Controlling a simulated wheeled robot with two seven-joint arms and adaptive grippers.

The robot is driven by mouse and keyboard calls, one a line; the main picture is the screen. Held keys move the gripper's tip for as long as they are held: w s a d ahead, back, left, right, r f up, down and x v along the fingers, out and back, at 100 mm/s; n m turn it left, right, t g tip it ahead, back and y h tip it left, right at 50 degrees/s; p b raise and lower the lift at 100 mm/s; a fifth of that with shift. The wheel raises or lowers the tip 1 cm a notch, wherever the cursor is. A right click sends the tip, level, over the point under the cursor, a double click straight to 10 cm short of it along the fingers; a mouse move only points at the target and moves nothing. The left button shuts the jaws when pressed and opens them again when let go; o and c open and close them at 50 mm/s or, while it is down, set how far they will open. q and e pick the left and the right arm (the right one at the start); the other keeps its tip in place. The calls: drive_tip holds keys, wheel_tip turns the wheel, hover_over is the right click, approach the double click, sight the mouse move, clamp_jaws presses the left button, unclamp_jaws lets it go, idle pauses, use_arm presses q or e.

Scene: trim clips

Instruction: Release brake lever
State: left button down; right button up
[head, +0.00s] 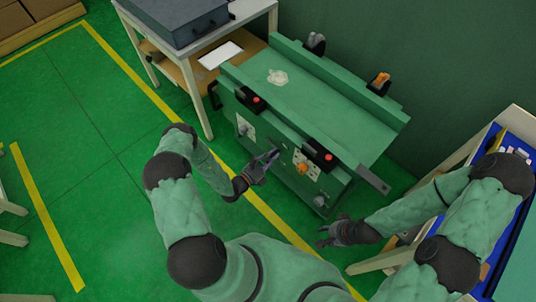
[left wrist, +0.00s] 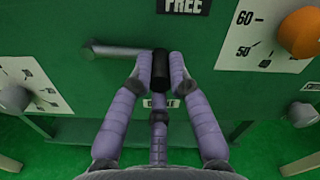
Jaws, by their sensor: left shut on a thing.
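The brake lever (left wrist: 115,51) is a grey bar with a black grip (left wrist: 160,70) at its right end, on the front of a green machine. In the left wrist view the bar lies nearly level, below a black "FREE" label (left wrist: 184,6). A second label (left wrist: 160,102) lower down is partly hidden by my fingers. My left gripper (left wrist: 160,78) is shut on the black grip, with fingers on both sides of it. In the head view my left gripper (head: 264,166) is at the machine's front. My right gripper (head: 328,235) is away from the machine, empty, its fingers apart.
An orange knob (left wrist: 302,32) with a numbered dial is right of the lever; another dial plate (left wrist: 25,85) is left. The green machine (head: 310,100) carries black boxes with red buttons. A bench (head: 262,10) stands behind left, a blue-topped table (head: 490,150) at right.

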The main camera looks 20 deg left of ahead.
use_arm(q)
drive_tip(key=shift+d+r, duration=0.1)
drive_tip(key=shift+r, duration=0.2)
drive_tip(key=shift+n, duration=0.5)
drive_tip(key=c, duration=1.2)
unclamp_jaws()
drive_tip(key=shift+r, duration=0.1)
drive_tip(key=shift+o, duration=0.2)
drive_tip(key=shift+s, duration=0.15)
drive_tip(key=v, duration=1.1)
drive_tip(key=shift+s+a, duration=0.2)
drive_tip(key=shift+s, duration=0.15)
